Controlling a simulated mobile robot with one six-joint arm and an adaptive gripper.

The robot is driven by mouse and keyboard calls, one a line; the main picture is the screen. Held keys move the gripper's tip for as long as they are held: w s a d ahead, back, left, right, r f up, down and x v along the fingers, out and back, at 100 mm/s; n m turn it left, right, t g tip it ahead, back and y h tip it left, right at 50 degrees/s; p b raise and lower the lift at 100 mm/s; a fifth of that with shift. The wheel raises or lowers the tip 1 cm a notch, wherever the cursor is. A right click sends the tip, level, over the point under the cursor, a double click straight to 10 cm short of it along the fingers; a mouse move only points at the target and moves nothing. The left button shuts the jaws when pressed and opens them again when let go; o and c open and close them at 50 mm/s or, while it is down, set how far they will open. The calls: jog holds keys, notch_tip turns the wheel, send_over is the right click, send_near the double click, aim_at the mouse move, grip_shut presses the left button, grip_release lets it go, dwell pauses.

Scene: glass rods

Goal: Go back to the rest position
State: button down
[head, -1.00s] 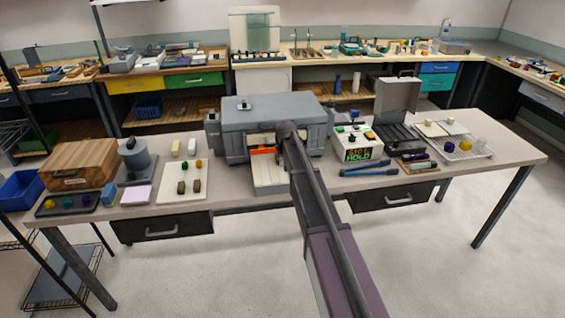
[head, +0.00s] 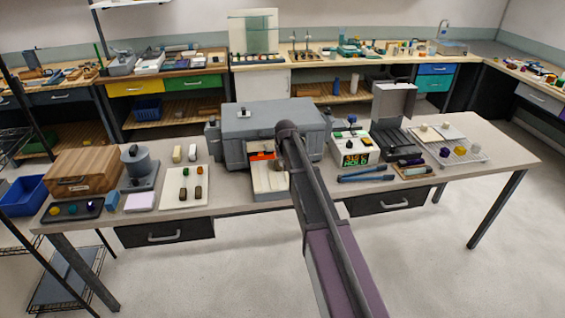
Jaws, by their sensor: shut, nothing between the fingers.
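My arm (head: 325,225) rises from the bottom of the head view and leans left to a dark rounded joint (head: 288,130) in front of the grey box-shaped machine (head: 268,122). My gripper does not show; the arm's end past that joint is hidden. The machine stands at the middle of the workbench (head: 232,195). A pale block with an orange part (head: 262,155) sits at its front, just left of my arm and partly covered by it.
Left on the bench are a wooden box (head: 87,172), a grey pot-like device (head: 136,165) and a pale board (head: 184,187). The floor in front is clear.

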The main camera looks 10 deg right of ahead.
jog(key=shift+s, duration=0.1)
jog(key=s+g, duration=0.3)
jog(key=s, duration=3.1)
jog(key=shift+s+f, duration=0.35)
jog(key=shift+f, duration=0.05)
jog(key=shift+w, duration=0.1)
